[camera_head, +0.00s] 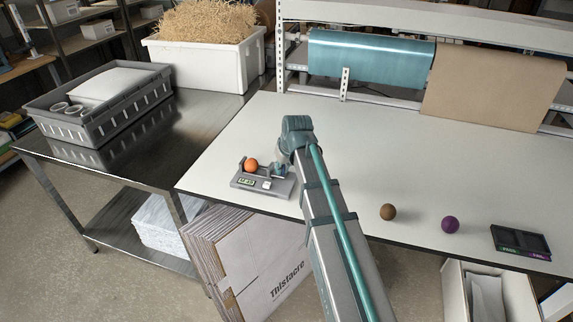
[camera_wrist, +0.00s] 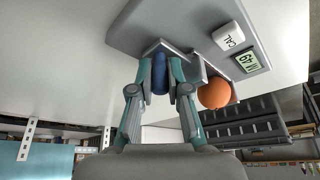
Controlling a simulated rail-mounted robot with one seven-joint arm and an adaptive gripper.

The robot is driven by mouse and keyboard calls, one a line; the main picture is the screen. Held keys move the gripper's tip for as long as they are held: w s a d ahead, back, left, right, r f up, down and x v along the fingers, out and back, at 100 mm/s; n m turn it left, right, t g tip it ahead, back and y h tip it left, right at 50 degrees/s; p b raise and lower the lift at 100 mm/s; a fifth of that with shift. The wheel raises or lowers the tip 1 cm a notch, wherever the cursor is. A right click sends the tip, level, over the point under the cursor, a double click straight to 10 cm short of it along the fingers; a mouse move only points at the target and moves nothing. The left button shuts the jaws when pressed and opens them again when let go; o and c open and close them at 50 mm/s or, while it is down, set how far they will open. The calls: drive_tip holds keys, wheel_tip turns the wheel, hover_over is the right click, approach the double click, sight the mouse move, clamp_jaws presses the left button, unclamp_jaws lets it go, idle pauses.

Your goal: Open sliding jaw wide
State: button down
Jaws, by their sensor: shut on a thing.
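The grey measuring device (camera_head: 262,186) sits near the front left edge of the white table, with a small green display and a white CAL button (camera_wrist: 228,36). An orange ball (camera_head: 251,165) rests on it, beside the sliding jaw (camera_wrist: 196,68); the ball also shows in the wrist view (camera_wrist: 214,93). My gripper (camera_wrist: 160,80) is shut on the blue handle (camera_wrist: 160,74) of the sliding jaw, one teal finger on each side. In the head view my gripper (camera_head: 279,170) is partly hidden by my arm. Whether the jaw touches the ball is unclear.
A brown ball (camera_head: 388,212), a purple ball (camera_head: 450,224) and a dark two-slot tray (camera_head: 520,242) lie on the right of the white table (camera_head: 400,150). A steel table with a grey crate (camera_head: 98,108) stands at left. The table's back middle is clear.

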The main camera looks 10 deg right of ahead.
drive_tip(key=shift+s+d, duration=0.1)
drive_tip(key=shift+d, duration=0.05)
drive_tip(key=c, duration=1.4)
unclamp_jaws()
drive_tip(key=shift+d, duration=0.1)
drive_tip(key=shift+r, duration=0.1)
drive_tip(key=v, duration=1.2)
